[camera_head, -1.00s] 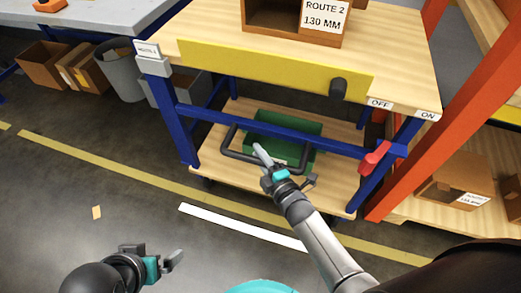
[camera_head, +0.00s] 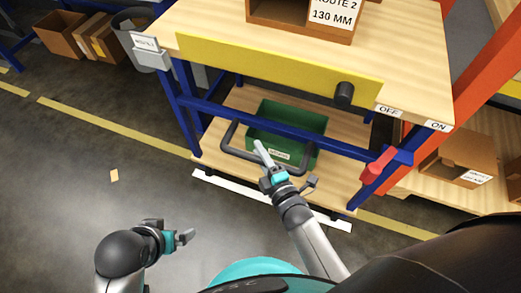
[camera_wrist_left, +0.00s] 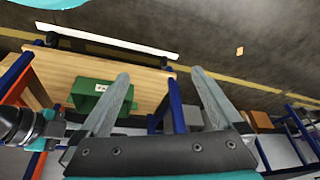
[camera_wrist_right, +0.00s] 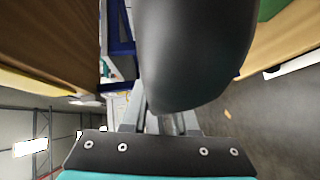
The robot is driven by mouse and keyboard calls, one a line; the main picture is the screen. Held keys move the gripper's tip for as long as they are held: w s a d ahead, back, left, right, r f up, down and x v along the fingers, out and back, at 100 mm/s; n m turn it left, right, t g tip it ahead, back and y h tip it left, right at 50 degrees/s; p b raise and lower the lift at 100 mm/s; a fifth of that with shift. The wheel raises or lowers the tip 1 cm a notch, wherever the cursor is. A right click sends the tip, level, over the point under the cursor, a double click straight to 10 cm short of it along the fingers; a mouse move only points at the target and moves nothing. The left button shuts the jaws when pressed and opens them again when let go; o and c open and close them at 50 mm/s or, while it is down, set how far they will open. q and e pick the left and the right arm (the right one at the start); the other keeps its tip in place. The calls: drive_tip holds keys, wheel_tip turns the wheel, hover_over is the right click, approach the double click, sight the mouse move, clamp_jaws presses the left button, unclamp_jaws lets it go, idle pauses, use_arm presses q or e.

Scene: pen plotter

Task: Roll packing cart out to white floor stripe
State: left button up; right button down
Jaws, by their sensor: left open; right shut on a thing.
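The packing cart has a wooden top with a yellow front panel (camera_head: 270,68), a blue frame and a wooden lower shelf (camera_head: 208,148). My right gripper (camera_head: 264,155) is shut on its black handle bar (camera_head: 236,155), which fills much of the right wrist view (camera_wrist_right: 195,50). The white floor stripe (camera_head: 215,183) lies just in front of the shelf's near edge, partly hidden by my right arm. It also shows in the left wrist view (camera_wrist_left: 105,40). My left gripper (camera_head: 185,237) is open and empty over bare floor, left of the cart.
A green bin (camera_head: 290,117) sits on the lower shelf. A red lever (camera_head: 378,166) hangs below the OFF label (camera_head: 388,111). An orange rack post (camera_head: 480,60) stands close on the right, with a cardboard box (camera_head: 455,158) by it.

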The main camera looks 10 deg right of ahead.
drive_tip(key=shift+s+a+f, duration=0.15)
drive_tip(key=shift+s+a, duration=0.1)
drive_tip(key=c, duration=1.2)
unclamp_jaws()
drive_tip(key=o, duration=0.4)
drive_tip(key=shift+c, duration=0.2)
drive_tip(key=shift+o, duration=0.8)
drive_tip(key=shift+d, duration=0.1)
use_arm(q)
drive_tip(key=shift+r, duration=0.1)
use_arm(e)
drive_tip(key=shift+s+d+r, duration=0.1)
drive_tip(key=shift+s+r, duration=0.1)
drive_tip(key=shift+s, duration=0.15)
use_arm(q)
drive_tip(key=s+f+g+p, duration=0.1)
drive_tip(key=s+f+p, duration=0.2)
drive_tip(key=f, duration=0.6)
drive_tip(key=shift+s+a+f+g+p, duration=0.2)
drive_tip(key=shift+s+a+g+p, duration=0.15)
drive_tip(key=shift+p, duration=0.45)
use_arm(e)
drive_tip(key=v, duration=1.4)
drive_tip(key=shift+s, duration=0.2)
